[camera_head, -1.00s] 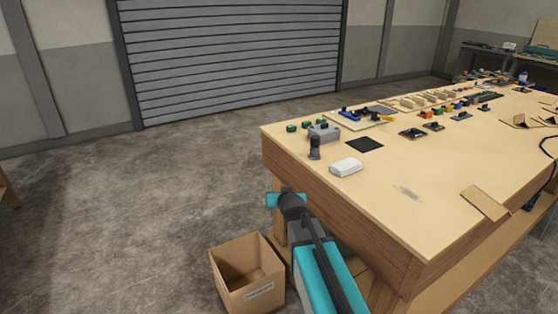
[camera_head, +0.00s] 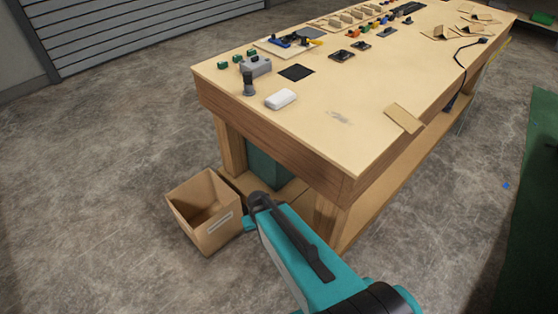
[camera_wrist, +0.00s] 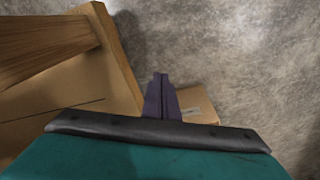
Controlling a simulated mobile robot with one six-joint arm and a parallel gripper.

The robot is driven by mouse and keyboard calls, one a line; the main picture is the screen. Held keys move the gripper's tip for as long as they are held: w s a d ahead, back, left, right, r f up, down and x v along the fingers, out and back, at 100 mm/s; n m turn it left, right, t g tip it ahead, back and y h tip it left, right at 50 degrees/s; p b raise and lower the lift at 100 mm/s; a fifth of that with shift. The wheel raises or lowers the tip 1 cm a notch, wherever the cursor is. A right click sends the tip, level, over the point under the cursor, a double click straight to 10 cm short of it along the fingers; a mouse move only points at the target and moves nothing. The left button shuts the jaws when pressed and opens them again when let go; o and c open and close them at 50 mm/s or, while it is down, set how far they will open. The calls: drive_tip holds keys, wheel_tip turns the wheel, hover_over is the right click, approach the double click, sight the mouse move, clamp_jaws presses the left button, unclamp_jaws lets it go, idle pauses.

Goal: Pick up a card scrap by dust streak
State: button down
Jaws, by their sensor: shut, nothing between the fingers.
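A flat tan card scrap (camera_head: 404,118) lies on the wooden workbench top (camera_head: 365,92), near its front edge in the head view. A grey dust streak (camera_head: 339,117) lies on the bench just left of the scrap, apart from it. My gripper (camera_wrist: 161,78) shows in the wrist view with its dark fingers together and empty. In the head view my arm reaches in low in front of the bench's near corner, below the top and well away from the scrap. The fingers cannot be made out there.
An open cardboard box (camera_head: 205,212) stands on the floor left of my arm. A white block (camera_head: 281,99), a black square (camera_head: 296,73) and a grey device (camera_head: 256,66) sit left of the streak. A bench leg (camera_wrist: 55,45) is close in the wrist view. More folded card pieces lie farther right.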

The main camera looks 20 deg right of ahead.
drive_tip(key=s+f+g+p, duration=0.2)
drive_tip(key=s+g+p, duration=0.2)
drive_tip(key=s, duration=1.9)
drive_tip(key=shift+s+a+g, duration=0.15)
drive_tip(key=shift+g, duration=0.95)
drive_tip(key=c, duration=2.5)
unclamp_jaws()
